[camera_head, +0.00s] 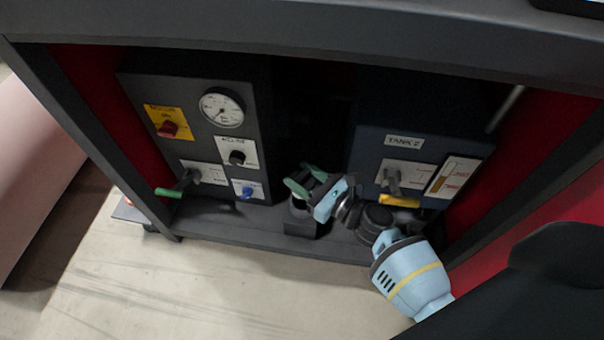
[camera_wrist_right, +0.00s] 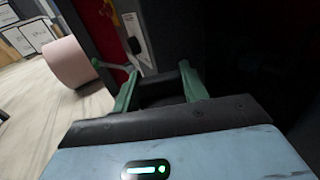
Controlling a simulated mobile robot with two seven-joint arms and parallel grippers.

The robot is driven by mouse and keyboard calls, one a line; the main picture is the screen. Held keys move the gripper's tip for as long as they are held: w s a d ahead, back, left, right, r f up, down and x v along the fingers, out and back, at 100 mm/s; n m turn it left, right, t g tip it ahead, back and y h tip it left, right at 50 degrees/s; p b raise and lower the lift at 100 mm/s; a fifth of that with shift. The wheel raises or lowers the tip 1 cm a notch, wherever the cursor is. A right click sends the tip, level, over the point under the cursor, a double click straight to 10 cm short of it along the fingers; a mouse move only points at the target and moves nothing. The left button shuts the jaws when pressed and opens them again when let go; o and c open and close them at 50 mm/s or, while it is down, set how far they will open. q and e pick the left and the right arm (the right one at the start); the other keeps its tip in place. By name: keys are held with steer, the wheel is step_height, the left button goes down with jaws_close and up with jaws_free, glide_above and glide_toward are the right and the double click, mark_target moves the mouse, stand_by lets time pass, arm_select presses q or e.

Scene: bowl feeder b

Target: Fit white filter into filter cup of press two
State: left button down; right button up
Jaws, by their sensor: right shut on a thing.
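My right gripper (camera_head: 300,186) has green fingers and is at a small dark square holder (camera_head: 301,222) on the cabinet's lower ledge. The fingers are just above the holder's opening. My right gripper (camera_wrist_right: 158,82) also shows in the right wrist view, its fingers apart with a dark area between them. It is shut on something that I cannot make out. I see no white filter in either view; it may be hidden between the fingers or in the holder. I cannot tell whether the dark holder is the filter cup of press two. My left gripper is not in view.
Cabinet walls and top beam (camera_head: 300,35) enclose the space.

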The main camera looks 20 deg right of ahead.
mark_target(311, 191)
steer(key=shift+f+b, duration=1.45)
steer(key=shift+f, duration=0.15)
stand_by(0.6)
steer(key=shift+f, duration=0.2)
stand_by(0.5)
steer(key=shift+f, duration=0.2)
stand_by(0.8)
steer(key=shift+f, duration=0.3)
stand_by(0.8)
steer(key=shift+f, duration=0.3)
stand_by(1.1)
